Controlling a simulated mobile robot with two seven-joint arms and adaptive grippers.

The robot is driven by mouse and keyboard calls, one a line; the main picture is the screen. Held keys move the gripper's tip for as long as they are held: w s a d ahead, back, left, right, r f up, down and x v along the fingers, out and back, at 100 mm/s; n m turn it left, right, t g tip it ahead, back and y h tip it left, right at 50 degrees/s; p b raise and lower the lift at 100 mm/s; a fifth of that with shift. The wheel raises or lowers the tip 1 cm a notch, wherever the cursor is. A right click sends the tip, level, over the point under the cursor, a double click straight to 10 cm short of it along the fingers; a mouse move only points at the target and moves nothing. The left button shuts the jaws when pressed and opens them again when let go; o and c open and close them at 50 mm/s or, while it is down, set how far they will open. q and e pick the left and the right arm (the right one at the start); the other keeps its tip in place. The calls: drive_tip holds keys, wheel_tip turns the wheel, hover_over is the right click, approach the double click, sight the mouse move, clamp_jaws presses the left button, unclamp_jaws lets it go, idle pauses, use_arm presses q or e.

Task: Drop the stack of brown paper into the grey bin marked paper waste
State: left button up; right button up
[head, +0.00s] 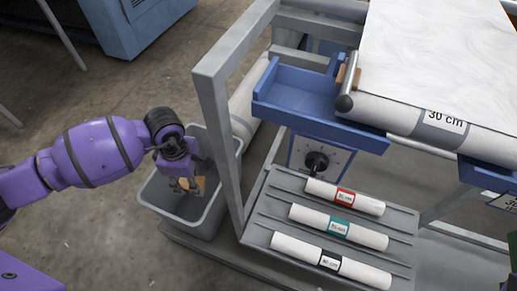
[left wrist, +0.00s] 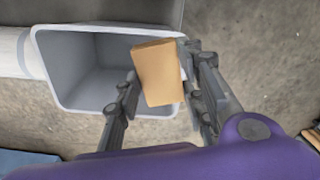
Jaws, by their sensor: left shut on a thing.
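The stack of brown paper (left wrist: 157,72) is gripped between the fingers of my left gripper (left wrist: 160,95). In the left wrist view it overlaps the right part of the bin's opening, with its lower end over the rim. The grey bin (left wrist: 88,108) stands on the floor, and its inside looks empty where I see it. In the head view my left gripper (head: 184,186) is over the bin (head: 212,222), and only a small part of the brown paper (head: 200,185) shows beside the fingers. No marking on the bin is visible. My right gripper is not in view.
A grey metal frame post (head: 222,140) stands close to the bin's right side. A rack (head: 262,238) with several labelled white rolls is right of it. A blue tray (head: 300,92) and a large roller (head: 400,115) are above. The concrete floor at left is mostly clear.

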use_arm(q)
drive_tip(key=w+a+f+n+b, duration=0.5)
drive_tip(key=w+n, duration=0.3)
drive_tip(key=n, duration=0.5)
drive_tip(key=w+a+f+n+b, duration=0.45)
drive_tip(key=w+f+n, duration=0.25)
drive_tip(key=n, duration=0.5)
wheel_tip(320, 180, down, 6)
drive_tip(key=b, duration=0.5)
drive_tip(key=shift+d+f, duration=0.15)
drive_tip(key=shift+d, duration=0.15)
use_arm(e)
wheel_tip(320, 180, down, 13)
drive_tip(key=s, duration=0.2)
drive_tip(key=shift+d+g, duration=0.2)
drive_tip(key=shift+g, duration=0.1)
use_arm(q)
drive_tip(key=o, duration=1)
drive_tip(key=shift+o, duration=0.2)
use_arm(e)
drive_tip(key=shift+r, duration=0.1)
use_arm(q)
wheel_tip(320, 180, up, 12)
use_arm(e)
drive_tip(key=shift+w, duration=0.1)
